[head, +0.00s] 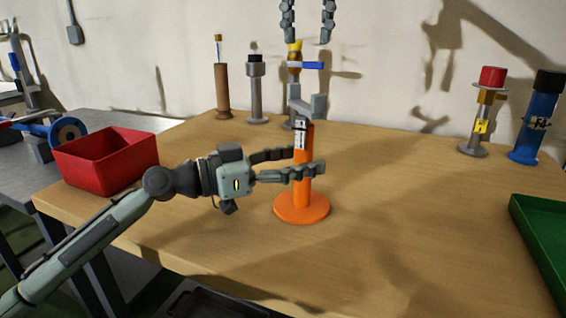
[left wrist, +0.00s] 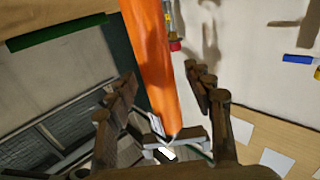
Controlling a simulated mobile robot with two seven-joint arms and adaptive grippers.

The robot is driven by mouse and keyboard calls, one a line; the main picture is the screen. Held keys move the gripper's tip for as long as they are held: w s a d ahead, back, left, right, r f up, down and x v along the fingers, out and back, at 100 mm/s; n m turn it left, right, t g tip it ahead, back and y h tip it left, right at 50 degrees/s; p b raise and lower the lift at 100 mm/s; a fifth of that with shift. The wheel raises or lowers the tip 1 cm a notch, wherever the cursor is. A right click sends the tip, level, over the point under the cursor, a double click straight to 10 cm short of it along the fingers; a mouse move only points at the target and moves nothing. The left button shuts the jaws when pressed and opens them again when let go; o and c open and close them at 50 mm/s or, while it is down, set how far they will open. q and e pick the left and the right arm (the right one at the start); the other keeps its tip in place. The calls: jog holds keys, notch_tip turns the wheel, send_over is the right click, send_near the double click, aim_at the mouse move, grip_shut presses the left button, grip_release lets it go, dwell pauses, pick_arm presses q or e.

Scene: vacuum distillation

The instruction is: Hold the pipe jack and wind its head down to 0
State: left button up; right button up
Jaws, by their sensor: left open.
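The pipe jack (head: 302,185) stands upright on the wooden table, with an orange round base, an orange post and a grey forked head (head: 308,103) on top. A white scale strip shows on the upper post. My left gripper (head: 322,160) is open, its fingers on either side of the post. In the left wrist view the orange post (left wrist: 152,60) runs between the open fingers (left wrist: 160,80); contact cannot be told. My right gripper (head: 308,25) hangs above the jack at the top edge, fingers pointing down and apart, empty. Its upper part is out of view.
A blue-handled valve (head: 305,65) on a brass fitting stands behind the jack. Brown (head: 222,90) and grey (head: 255,92) posts stand at the back. A red bin (head: 105,160) is left, a green tray (head: 540,240) right. Red-topped (head: 490,80) and blue (head: 535,125) posts stand back right.

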pick_arm(q)
jog(key=shift+w+d, duration=0.1)
jog(key=shift+d, duration=0.15)
grip_shut()
dwell(0.3)
dwell(0.4)
